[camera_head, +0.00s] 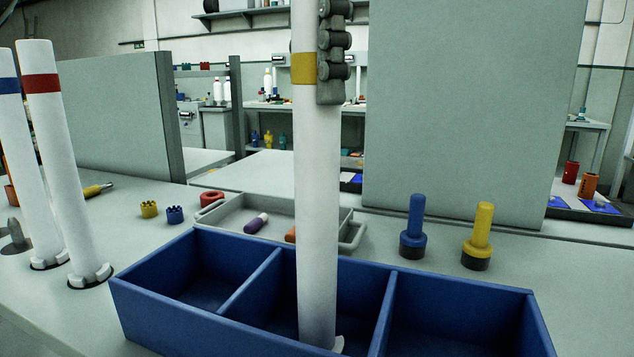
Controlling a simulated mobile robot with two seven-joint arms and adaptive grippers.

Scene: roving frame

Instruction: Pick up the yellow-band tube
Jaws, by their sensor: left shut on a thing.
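The yellow-band tube (317,200) is a tall white tube with a yellow band near its top, upright in the middle of the view. Its top end is cut off by the picture. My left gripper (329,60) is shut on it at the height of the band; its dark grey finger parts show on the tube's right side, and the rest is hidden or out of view. The tube's lower end overlaps the middle compartment of the blue bin (170,305). I cannot tell if it touches the bin's floor. My right gripper is not in view.
A red-band tube (55,150) and a blue-band tube (25,160) stand in holders at left. A grey tray (346,232) with small parts lies behind the bin. Blue (415,225) and yellow (480,235) pegs stand at right. Grey panels (470,110) rise behind.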

